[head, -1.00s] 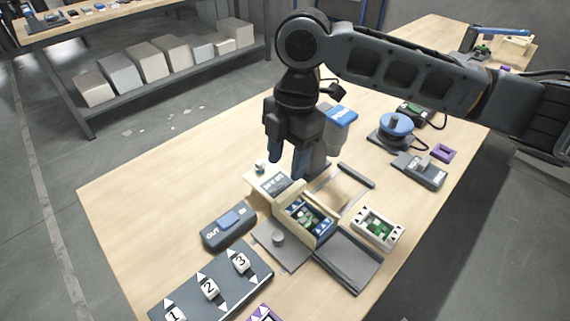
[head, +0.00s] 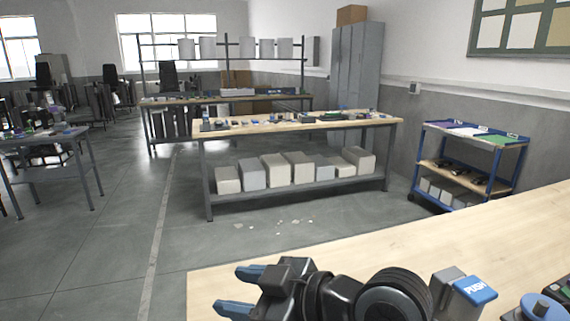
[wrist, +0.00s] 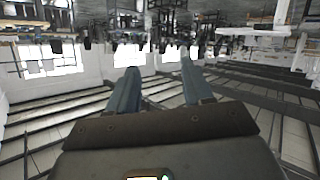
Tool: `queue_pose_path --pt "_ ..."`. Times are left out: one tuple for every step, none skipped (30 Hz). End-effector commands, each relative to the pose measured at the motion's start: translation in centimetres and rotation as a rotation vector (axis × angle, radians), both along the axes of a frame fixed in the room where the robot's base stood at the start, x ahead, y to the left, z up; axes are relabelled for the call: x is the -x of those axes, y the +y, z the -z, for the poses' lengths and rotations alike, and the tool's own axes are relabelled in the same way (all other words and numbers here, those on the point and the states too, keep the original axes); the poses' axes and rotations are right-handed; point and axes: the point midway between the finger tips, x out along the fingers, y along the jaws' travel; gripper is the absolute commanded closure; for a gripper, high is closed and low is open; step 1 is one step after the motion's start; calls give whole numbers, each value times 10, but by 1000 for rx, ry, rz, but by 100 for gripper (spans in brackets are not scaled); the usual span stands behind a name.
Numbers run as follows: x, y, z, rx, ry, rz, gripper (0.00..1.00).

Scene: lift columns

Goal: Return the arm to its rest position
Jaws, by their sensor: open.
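My gripper (head: 238,290) shows at the bottom of the head view, over the left edge of the near wooden table (head: 440,245). Its two blue-tipped fingers point left and stand apart, with nothing between them. In the wrist view the two fingers of my gripper (wrist: 160,92) are also spread and empty. That view is upside down and shows the room's windows and ceiling. Part of my arm shows right of the gripper; the rest of it is out of the picture.
On the near table, a grey block with a blue PUSH top (head: 470,290) and a round blue device (head: 541,308) stand right of my arm. A bench with boxes (head: 293,172) and a blue cart (head: 468,165) stand beyond. The floor (head: 130,260) at left is clear.

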Motion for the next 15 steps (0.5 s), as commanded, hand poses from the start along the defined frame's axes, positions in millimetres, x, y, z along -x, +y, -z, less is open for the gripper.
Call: queue_pose_path --pt "4 5 -2 -67 16 43 49" --pt "6 6 -3 -105 24 72 49" --pt "8 6 -4 -154 33 112 49" --pt "9 5 -4 -188 41 144 49" --pt "10 4 -4 -222 51 174 49" --pt "13 2 -4 -265 61 216 49" --pt "15 0 -3 -297 71 248 49" --pt "17 -2 -1 -324 80 279 49" --pt "21 -7 2 -361 95 323 49" --pt "24 -10 5 -387 104 356 49" --pt "27 -14 9 -410 115 389 49" --pt "32 -20 13 -441 128 433 49" --pt "36 -24 17 -462 137 467 49" --pt "40 -29 21 -481 147 500 49" --pt "47 -36 28 -503 159 544 49"
